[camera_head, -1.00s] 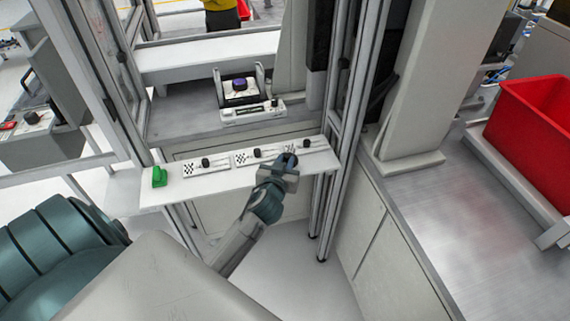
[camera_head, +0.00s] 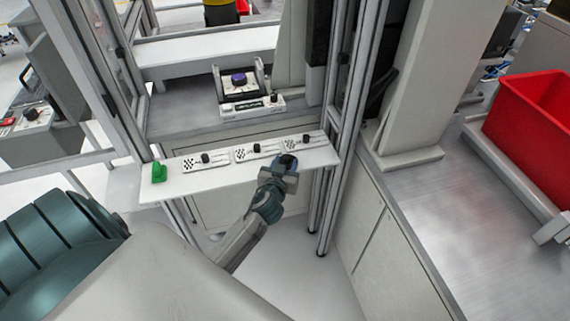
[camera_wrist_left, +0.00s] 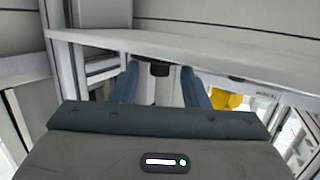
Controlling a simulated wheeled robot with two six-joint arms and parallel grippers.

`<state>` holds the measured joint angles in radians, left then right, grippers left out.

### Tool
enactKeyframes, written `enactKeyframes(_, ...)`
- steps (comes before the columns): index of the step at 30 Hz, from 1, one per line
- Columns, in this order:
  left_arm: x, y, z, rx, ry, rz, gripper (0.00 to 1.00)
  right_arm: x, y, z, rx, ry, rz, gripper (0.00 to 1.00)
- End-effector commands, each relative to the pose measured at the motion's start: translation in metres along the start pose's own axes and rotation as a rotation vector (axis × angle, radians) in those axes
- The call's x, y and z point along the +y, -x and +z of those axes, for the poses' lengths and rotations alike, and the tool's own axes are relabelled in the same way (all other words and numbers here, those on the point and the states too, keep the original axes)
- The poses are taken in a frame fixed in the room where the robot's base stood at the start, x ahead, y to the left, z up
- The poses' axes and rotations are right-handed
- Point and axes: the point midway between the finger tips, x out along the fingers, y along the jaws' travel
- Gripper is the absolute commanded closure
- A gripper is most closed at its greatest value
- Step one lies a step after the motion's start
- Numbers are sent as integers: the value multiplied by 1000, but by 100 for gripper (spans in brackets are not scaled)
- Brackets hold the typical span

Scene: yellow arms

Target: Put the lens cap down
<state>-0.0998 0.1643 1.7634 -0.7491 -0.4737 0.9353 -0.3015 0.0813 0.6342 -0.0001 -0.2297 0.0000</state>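My left gripper (camera_head: 287,160) is at the front edge of the white shelf (camera_head: 230,170), toward its right end. Similar black caps stand on the middle board (camera_head: 256,148) and left board (camera_head: 205,157). My right gripper is out of view.
A green piece (camera_head: 159,172) sits at the shelf's left end. Metal posts (camera_head: 333,150) rise at its right end. A device with a purple-topped knob (camera_head: 239,79) stands behind. A red bin (camera_head: 535,130) is at far right.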

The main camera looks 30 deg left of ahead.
Motion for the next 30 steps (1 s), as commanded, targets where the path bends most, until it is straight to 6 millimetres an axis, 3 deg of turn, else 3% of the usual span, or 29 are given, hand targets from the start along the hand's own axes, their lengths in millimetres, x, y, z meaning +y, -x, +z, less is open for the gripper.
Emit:
enactKeyframes(10, 0, 7, 0, -1, 1, 1, 59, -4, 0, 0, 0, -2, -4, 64)
enactKeyframes(24, 0, 100, 0, -1, 2, 0, 59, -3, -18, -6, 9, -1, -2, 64)
enactKeyframes(30, 0, 119, -1, 0, 1, 0, 59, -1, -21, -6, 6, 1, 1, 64)
